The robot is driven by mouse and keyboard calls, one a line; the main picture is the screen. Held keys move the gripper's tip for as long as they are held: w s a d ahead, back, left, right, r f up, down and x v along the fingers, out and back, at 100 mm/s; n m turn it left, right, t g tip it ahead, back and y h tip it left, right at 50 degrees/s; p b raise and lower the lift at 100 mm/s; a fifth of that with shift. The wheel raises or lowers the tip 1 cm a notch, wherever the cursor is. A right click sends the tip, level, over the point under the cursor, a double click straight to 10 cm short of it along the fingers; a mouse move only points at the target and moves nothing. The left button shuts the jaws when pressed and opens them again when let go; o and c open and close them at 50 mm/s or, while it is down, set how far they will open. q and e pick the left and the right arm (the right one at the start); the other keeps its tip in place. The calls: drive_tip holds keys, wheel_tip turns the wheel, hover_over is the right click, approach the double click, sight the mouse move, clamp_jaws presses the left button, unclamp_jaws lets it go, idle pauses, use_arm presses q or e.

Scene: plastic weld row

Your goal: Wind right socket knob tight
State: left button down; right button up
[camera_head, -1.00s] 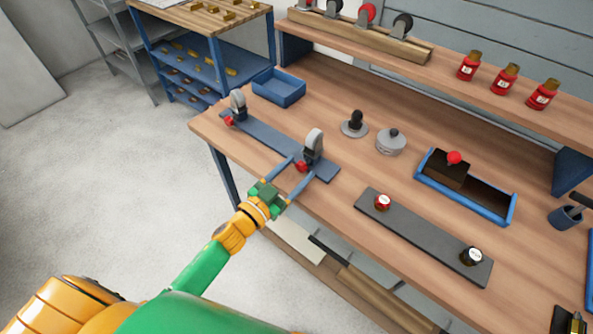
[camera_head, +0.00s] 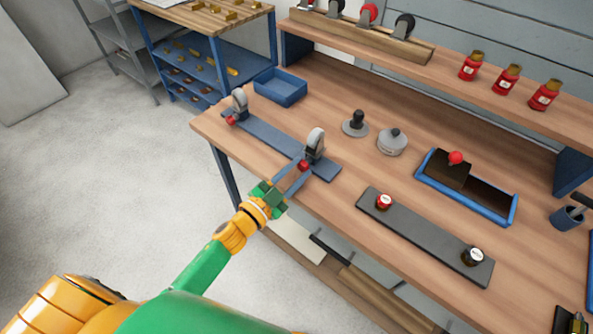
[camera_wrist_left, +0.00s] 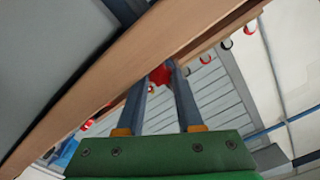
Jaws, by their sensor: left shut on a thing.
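The right socket (camera_head: 315,144) is a grey upright caster-like piece at the right end of a blue-grey plate (camera_head: 268,138) along the bench's left edge. Its red knob (camera_head: 303,166) faces the front edge. My left gripper (camera_head: 302,172) reaches in from the lower left, with its two blue-grey fingers shut on this knob. In the left wrist view the red knob (camera_wrist_left: 160,75) sits between the fingertips. The left socket (camera_head: 239,101) has its own red knob (camera_head: 230,120) at the plate's far end. My right gripper is not in view.
A blue tray (camera_head: 280,87) stands behind the plate. A dark plate with two capped pieces (camera_head: 425,236) lies to the right, near the front edge. A blue-rimmed box (camera_head: 487,203) stands behind it. Bare wood lies between the socket plate and dark plate.

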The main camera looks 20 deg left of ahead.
use_arm(q)
drive_tip(key=c, duration=0.5)
unclamp_jaws()
drive_tip(key=shift+c, duration=0.2)
drive_tip(key=v, duration=0.7)
drive_tip(key=shift+s, duration=0.1)
